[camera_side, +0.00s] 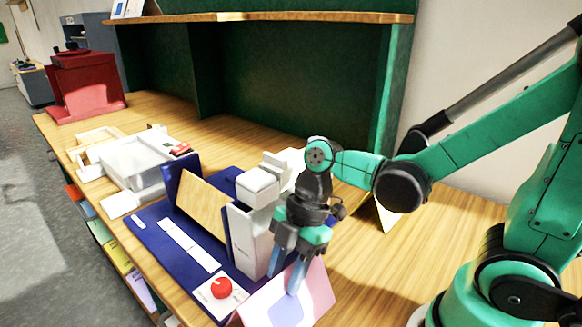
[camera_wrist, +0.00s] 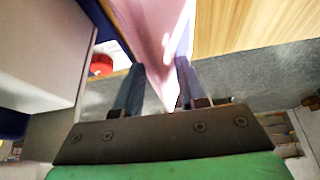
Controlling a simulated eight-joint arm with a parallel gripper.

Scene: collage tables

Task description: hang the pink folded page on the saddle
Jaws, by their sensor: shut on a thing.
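The pink folded page (camera_side: 313,287) is held in my gripper (camera_side: 287,276) at the front of the bench, just right of a machine with a navy base. It bears a lavender shape on its face. In the wrist view the pink page (camera_wrist: 155,35) runs between the two blue fingers of my gripper (camera_wrist: 160,85), which are shut on it. The sloped tan panel (camera_side: 203,206) between navy sides, left of the white column, looks like the saddle. The page is apart from that panel. The page's lower edge is cut off by the frame.
The machine's white column (camera_side: 250,238) stands close to my gripper's left. A red knob (camera_side: 221,287) sits on the navy base (camera_side: 165,237). A white tray device (camera_side: 135,160) and a red press (camera_side: 85,85) stand further left. Bare bench (camera_side: 365,265) lies to the right.

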